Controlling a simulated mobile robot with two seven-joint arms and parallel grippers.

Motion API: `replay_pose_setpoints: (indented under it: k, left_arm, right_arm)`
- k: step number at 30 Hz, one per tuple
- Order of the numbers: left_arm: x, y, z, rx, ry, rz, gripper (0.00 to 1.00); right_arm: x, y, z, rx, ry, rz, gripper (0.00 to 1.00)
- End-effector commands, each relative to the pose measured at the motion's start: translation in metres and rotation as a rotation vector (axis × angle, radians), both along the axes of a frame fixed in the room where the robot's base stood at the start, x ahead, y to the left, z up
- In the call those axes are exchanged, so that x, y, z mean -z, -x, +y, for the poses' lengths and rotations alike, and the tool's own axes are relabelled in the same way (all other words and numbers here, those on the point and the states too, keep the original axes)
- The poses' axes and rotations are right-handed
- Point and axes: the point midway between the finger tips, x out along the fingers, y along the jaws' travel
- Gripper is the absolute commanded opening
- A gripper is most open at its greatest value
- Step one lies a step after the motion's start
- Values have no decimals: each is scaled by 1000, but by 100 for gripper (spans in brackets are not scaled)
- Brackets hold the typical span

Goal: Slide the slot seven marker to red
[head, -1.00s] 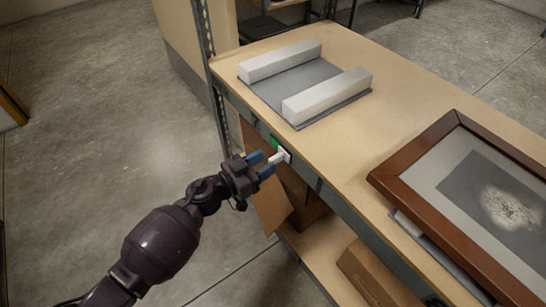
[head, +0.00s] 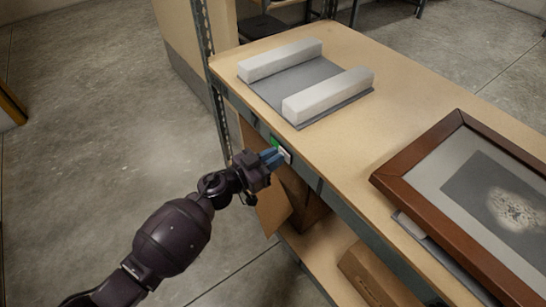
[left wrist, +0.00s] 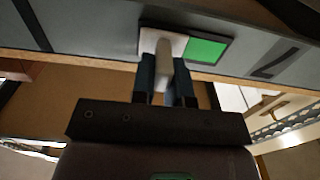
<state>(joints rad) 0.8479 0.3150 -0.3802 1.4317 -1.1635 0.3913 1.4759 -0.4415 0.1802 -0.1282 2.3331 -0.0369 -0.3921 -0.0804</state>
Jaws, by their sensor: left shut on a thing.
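The slot marker is a small white slider (head: 286,155) on the grey front edge of the shelf, with a green patch (head: 275,141) showing beside it. In the left wrist view the white slider plate (left wrist: 150,41) has a pale knob (left wrist: 165,58) standing out, and the green patch (left wrist: 206,50) is to its right. No red shows. My left gripper (head: 274,156) is at the shelf edge, its blue fingers shut on the knob. The fingers (left wrist: 166,80) stand on either side of it in the left wrist view. My right gripper is not in view.
On the shelf top lie a grey pad with two pale foam blocks (head: 328,94) and a brown-framed picture (head: 410,165). Cardboard boxes (head: 372,275) stand below. A dark mark (left wrist: 278,62) shows on the edge strip. Open floor lies left.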

Motion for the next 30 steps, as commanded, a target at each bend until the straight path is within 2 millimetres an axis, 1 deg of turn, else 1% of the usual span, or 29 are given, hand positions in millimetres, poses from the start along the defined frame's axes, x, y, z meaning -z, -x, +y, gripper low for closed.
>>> replay_pose_setpoints:
  k: [5, 12, 15, 24, 25, 29, 30]
  left_arm:
    - [0, -2, 1, 0, -1, 0, 0]
    - [1, -31, 23, -1, -4, 2, 0]
    - [1, -38, 28, -1, -2, 0, 0]
    - [0, -41, 31, -5, -2, -1, 0]
    - [0, -41, 31, -5, -2, -1, 18]
    - [-1, -41, 31, -5, -1, -2, 38]
    - [0, -41, 31, -4, -1, -2, 40]
  right_arm:
    - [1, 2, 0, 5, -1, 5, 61]
    - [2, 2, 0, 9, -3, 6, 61]
    - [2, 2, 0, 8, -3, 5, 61]
    - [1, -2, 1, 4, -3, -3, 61]
    - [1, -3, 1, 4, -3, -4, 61]
    - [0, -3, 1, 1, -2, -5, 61]
    - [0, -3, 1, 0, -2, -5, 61]
